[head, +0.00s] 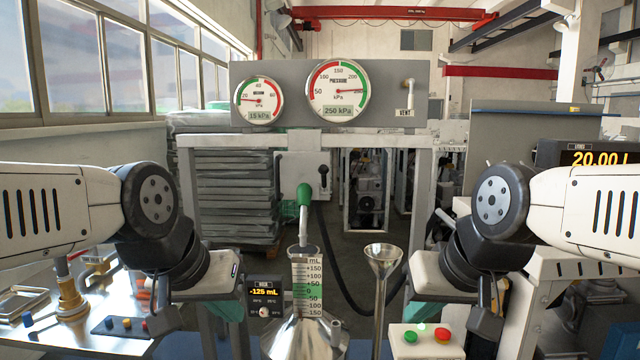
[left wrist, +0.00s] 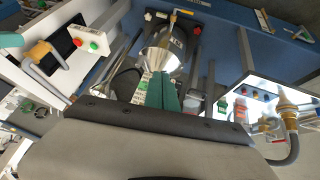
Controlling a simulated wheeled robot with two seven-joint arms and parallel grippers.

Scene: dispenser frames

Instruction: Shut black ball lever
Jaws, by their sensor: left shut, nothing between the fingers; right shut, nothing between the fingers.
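The black ball lever (head: 323,175) stands upright on the grey box (head: 300,172) under the gauge panel. Beside it, a green-handled nozzle (head: 305,197) points down over the neck of a steel measure with a mL scale (head: 307,285). My left gripper (head: 232,308) is low at the left, well below and apart from the lever; its teal fingers (left wrist: 162,92) are shut and empty in the left wrist view. My right gripper (head: 402,308) is low at the right, its teal fingers partly hidden by the wrist, shut and empty, also apart from the lever.
A steel funnel (head: 383,260) stands right of the measure. A small display (head: 265,292) reads -125 mL. A box with green and red buttons (head: 427,338) is at front right. Two gauges (head: 338,90) sit above. A bench (head: 110,330) with fittings fills the lower left.

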